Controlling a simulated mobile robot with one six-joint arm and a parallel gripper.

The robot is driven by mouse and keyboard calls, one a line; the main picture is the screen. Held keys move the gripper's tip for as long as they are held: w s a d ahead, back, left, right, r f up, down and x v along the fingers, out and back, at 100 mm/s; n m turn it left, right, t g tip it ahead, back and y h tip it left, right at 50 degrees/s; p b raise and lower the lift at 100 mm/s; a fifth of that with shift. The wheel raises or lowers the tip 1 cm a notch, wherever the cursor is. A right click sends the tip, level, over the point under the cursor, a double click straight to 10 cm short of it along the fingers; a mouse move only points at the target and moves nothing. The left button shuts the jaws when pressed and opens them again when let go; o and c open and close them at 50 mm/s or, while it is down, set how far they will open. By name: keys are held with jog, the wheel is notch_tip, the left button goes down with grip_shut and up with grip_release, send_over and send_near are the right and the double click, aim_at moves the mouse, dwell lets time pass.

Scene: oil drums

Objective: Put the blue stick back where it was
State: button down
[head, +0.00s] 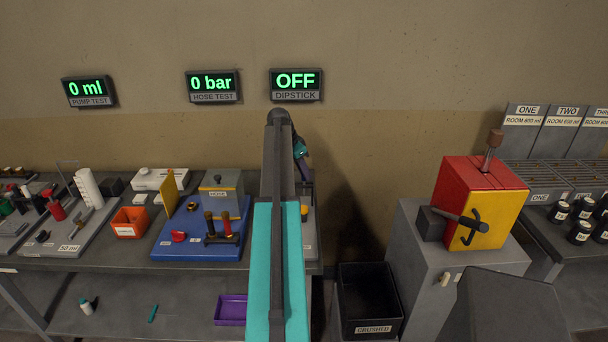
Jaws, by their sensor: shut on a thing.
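My arm rises from the bottom middle and blocks much of the view behind it. My gripper (305,171) shows only in part, as a small dark shape at the right side of the arm, above the back of the bench. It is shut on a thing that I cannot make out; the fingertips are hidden. A small teal-blue stick (152,313) lies on the lower shelf; I cannot tell if it is the blue stick of the task. The dipstick display (297,84) on the wall reads OFF. A grey board (310,240) with a yellow piece (304,212) is mostly hidden behind my arm.
An orange bin (130,222) is further left. A black crushed bin (369,300) and a red-yellow press (479,205) on a grey pedestal stand to the right.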

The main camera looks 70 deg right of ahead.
jog(key=shift+f, duration=0.8)
jog(key=shift+f, duration=0.2)
jog(key=c, duration=1.7)
grip_release()
jog(key=shift+o, duration=0.2)
jog(key=shift+r, duration=0.15)
jog(key=shift+r, duration=0.1)
jog(key=b+v, duration=0.3)
jog(key=v, duration=0.9)
jog(key=shift+s, duration=0.1)
